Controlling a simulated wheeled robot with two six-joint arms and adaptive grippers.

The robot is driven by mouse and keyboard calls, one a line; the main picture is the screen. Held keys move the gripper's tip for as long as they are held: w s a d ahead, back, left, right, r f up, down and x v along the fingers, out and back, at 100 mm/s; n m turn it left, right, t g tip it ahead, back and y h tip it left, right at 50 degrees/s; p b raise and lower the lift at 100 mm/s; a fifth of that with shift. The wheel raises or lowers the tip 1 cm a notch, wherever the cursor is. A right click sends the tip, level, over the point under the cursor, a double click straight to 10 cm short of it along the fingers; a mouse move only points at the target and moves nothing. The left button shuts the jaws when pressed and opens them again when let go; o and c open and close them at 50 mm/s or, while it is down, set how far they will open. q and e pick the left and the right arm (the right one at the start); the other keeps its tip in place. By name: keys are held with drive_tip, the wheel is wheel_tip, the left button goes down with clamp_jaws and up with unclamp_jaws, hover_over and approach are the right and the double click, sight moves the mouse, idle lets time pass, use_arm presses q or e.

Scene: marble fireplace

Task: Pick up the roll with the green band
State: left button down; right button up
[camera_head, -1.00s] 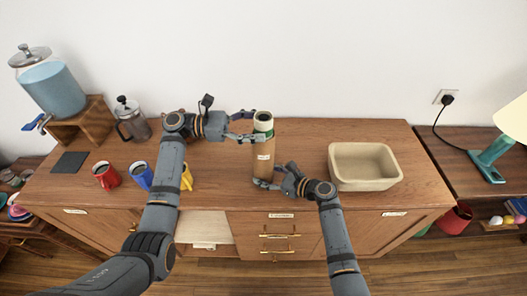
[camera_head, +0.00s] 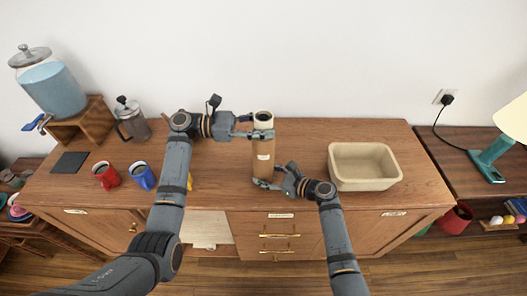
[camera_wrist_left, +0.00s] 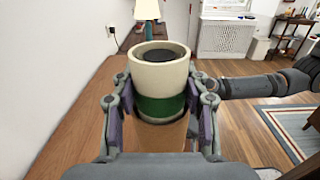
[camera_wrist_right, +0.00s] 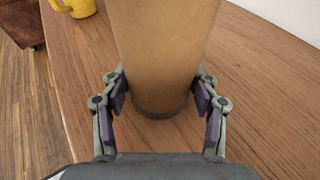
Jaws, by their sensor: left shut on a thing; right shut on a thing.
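The roll with the green band (camera_head: 264,117) is cream, with a dark hole in its top. It stands upright, its lower part inside a brown tube (camera_head: 263,163). In the left wrist view the roll (camera_wrist_left: 160,78) shows its green band just above the brown tube (camera_wrist_left: 158,134). My left gripper (camera_head: 262,134) is shut on the roll around the band. My right gripper (camera_head: 267,184) is shut on the lower part of the tube, which fills the right wrist view (camera_wrist_right: 162,50). The roll's lower end is hidden.
A beige basin (camera_head: 364,184) stands to the right on the wooden cabinet (camera_head: 305,150). Red (camera_head: 107,176) and blue (camera_head: 143,175) mugs, a French press (camera_head: 131,118) and a blue drink dispenser (camera_head: 53,88) stand left. A yellow mug (camera_wrist_right: 75,5) shows in the right wrist view.

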use_arm(q)
wheel_tip(320, 180, up, 28)
idle(0.3)
use_arm(e)
drive_tip(key=o, duration=0.9)
